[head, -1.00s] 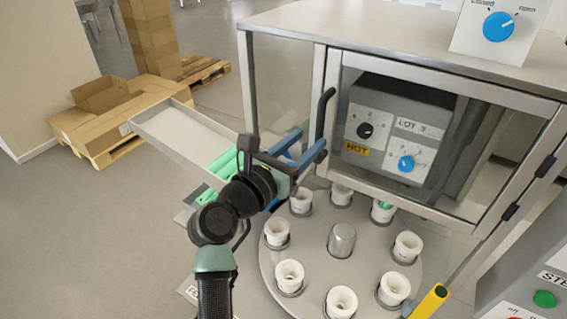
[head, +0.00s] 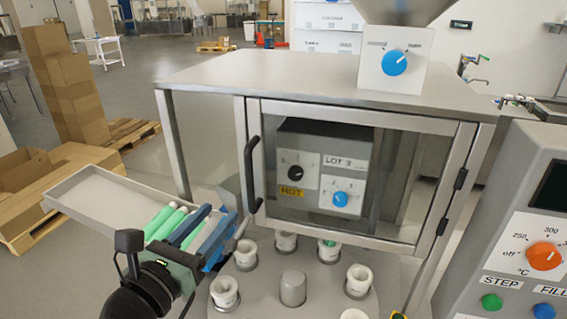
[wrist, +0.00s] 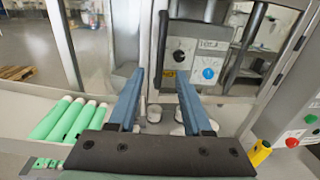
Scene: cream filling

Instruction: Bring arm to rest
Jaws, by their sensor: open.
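My gripper (head: 205,236) is at the lower left in the head view, in front of the cabinet's left side. Its two blue fingers are spread apart with nothing between them. In the wrist view my gripper (wrist: 160,88) points towards the cabinet, with a clear gap between the fingers. The dark arm behind it reaches out of the bottom of the head view.
A tray (head: 85,200) with green tubes (head: 165,222) lies just behind my gripper. The glass cabinet (head: 300,90) has a black handle (head: 252,175). White cups (head: 224,292) stand on the round table (head: 260,300). A control panel (head: 530,220) is at right.

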